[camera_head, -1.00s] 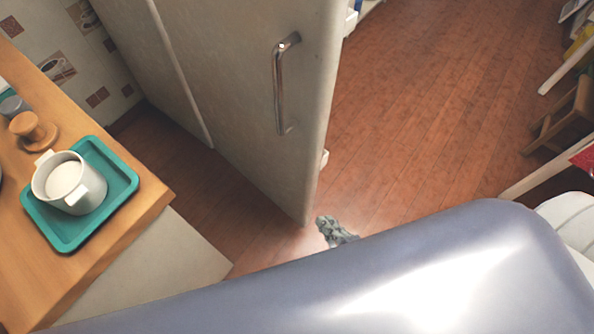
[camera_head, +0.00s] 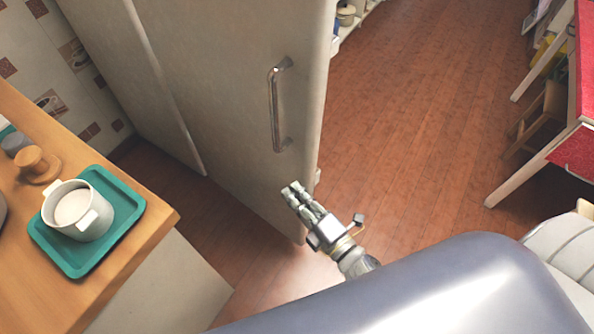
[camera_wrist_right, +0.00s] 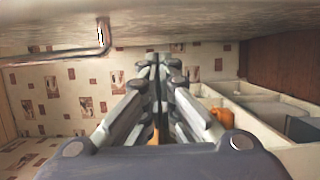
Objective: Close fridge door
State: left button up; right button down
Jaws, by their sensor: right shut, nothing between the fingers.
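The fridge door (camera_head: 235,130) is a tall pale panel standing open in the head view, with a vertical metal handle (camera_head: 277,108) near its free edge. A bit of shelving with items (camera_head: 345,18) shows past that edge. My right gripper (camera_head: 291,190) is shut and empty, in front of the door's lower part near the free edge, below the handle. I cannot tell whether it touches the door. In the right wrist view the shut fingers (camera_wrist_right: 158,62) point ahead, with a pale surface (camera_wrist_right: 200,18) along the top and the handle (camera_wrist_right: 60,58) at upper left. My left gripper is out of view.
A wooden counter (camera_head: 75,300) at left holds a teal tray (camera_head: 128,205) with a white two-handled pot (camera_head: 82,225). A red-topped table (camera_head: 575,150) and a stool (camera_head: 535,115) stand at right. The wooden floor (camera_head: 420,110) between is clear.

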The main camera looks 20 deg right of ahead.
aim_at(302, 179)
jog(key=shift+w+d+p, duration=0.25)
jog(key=shift+w+d, duration=0.5)
jog(key=shift+w, duration=0.2)
jog(key=shift+w+d+p, duration=0.25)
jog(key=shift+w+d, duration=0.45)
jog(key=shift+w, duration=0.25)
jog(key=shift+d, duration=0.1)
